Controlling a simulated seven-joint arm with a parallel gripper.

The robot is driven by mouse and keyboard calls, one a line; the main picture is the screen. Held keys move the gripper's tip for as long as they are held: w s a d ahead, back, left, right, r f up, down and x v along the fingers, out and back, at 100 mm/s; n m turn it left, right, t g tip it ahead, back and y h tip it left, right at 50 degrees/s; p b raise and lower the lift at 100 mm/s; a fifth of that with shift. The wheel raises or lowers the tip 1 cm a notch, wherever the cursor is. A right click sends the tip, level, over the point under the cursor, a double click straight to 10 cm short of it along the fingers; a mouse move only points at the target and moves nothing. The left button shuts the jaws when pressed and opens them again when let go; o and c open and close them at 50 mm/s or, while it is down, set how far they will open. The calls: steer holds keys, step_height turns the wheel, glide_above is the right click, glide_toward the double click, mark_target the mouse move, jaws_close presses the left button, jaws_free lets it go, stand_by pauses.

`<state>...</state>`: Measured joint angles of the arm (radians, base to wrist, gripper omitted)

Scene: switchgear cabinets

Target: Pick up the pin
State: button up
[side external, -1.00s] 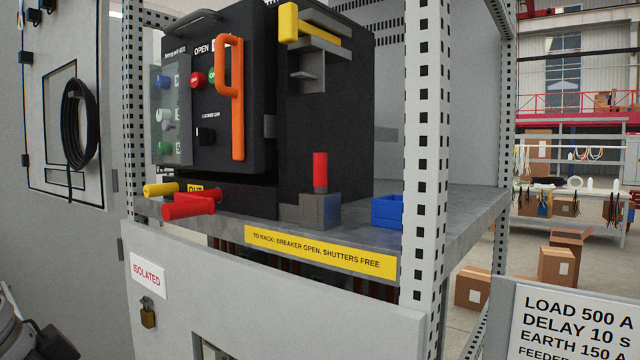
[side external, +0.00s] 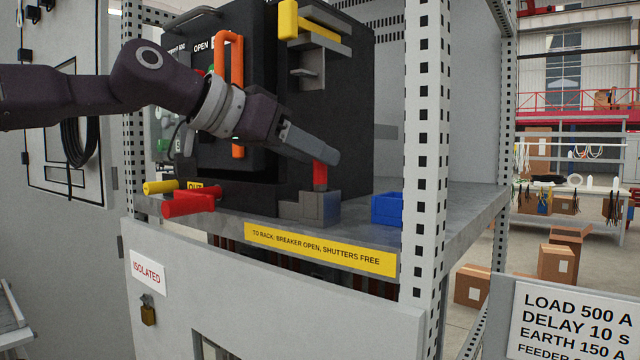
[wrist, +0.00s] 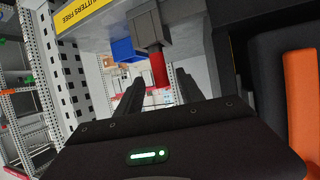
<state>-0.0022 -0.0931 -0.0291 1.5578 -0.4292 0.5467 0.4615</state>
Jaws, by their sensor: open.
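The red pin (side external: 320,177) stands upright in a grey stepped block (side external: 312,208) on the cabinet shelf. My gripper (side external: 328,157) reaches in from the left, its fingers at the pin's top and hiding it in the side view. In the wrist view the pin (wrist: 158,66) points down the picture from the grey block (wrist: 150,28). The two dark fingers of my gripper (wrist: 158,84) are apart, one on each side of the pin's free end. No contact with the pin is clear.
A blue bin (side external: 387,210) sits right of the block. The black breaker with an orange handle (side external: 238,148) stands behind and left. A perforated post (side external: 425,150) rises at front right.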

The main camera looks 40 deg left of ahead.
mark_target(325, 166)
steer(key=x, duration=0.5)
steer(key=shift+w+f, duration=0.25)
steer(key=shift+f, duration=0.25)
steer(key=shift+c, duration=0.5)
jaws_close()
